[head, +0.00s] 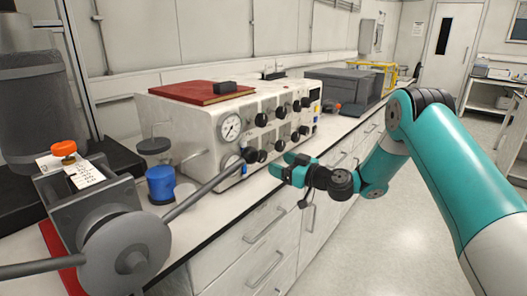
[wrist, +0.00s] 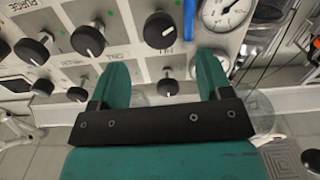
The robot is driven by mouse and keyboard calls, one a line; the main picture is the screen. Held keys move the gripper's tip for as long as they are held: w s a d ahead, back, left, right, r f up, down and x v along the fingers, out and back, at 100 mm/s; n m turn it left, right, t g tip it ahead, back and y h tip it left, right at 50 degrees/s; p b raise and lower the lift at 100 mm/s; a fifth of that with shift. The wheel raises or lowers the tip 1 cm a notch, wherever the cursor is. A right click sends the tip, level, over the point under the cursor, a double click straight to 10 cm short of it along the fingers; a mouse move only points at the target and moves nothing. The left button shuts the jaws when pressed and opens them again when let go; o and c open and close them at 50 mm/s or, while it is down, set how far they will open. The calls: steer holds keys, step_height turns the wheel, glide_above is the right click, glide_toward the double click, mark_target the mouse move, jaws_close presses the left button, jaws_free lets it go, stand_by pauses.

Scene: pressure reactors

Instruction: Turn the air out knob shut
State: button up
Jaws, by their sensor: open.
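The air out knob is one of the black knobs on the white control box (head: 190,122); the labels are too blurred for me to tell which. In the wrist view, a large black knob (wrist: 160,30) lies just beyond the gap between my fingertips, and a smaller knob (wrist: 167,84) shows between the fingers. My gripper (head: 287,167) has teal fingers, spread apart and empty, in front of the panel's lower part. It also fills the lower middle of the wrist view (wrist: 162,62). I see no finger touching a knob.
A pressure gauge (head: 230,128) sits left of the knobs, with a blue fitting (head: 249,155) near it. A red book (head: 200,91) lies on the box. The floor at right is clear.

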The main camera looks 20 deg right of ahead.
mark_target(264, 158)
steer(key=p+x, duration=0.1)
steer(key=x, duration=0.6)
steer(key=shift+w+a, duration=0.2)
steer(key=c, duration=0.9)
